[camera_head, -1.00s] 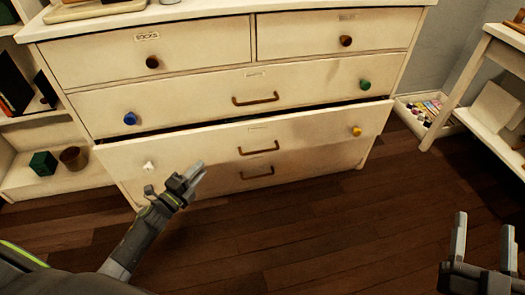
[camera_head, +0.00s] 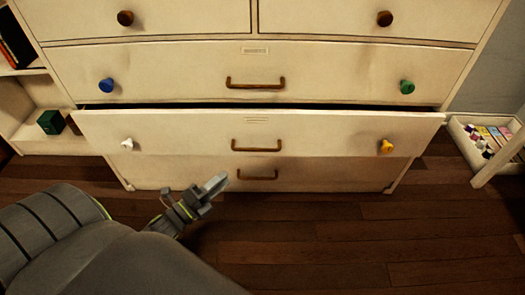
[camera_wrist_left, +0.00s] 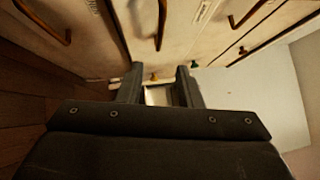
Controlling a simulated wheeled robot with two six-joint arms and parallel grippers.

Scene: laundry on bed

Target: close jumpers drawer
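A cream dresser fills the head view. Its third-row drawer (camera_head: 190,132), with a white knob (camera_head: 127,144) at left, a yellow knob (camera_head: 386,146) at right and a brown handle (camera_head: 256,146), stands partly pulled out. A dark gap shows above its front. Its label is too small to read. My left gripper (camera_head: 218,187) is low in front of the dresser, below the handle's left end, apparently not touching it. In the left wrist view my left gripper (camera_wrist_left: 158,88) has its fingers apart with nothing held. My right gripper is out of view.
The drawer above (camera_head: 180,75), with blue and green knobs, and the bottom drawer (camera_head: 320,175) look shut. A shelf (camera_head: 60,140) with a green box (camera_head: 51,122) stands at left. A bin of small items (camera_head: 485,145) is at right. Wooden floor (camera_head: 350,240) in front is clear.

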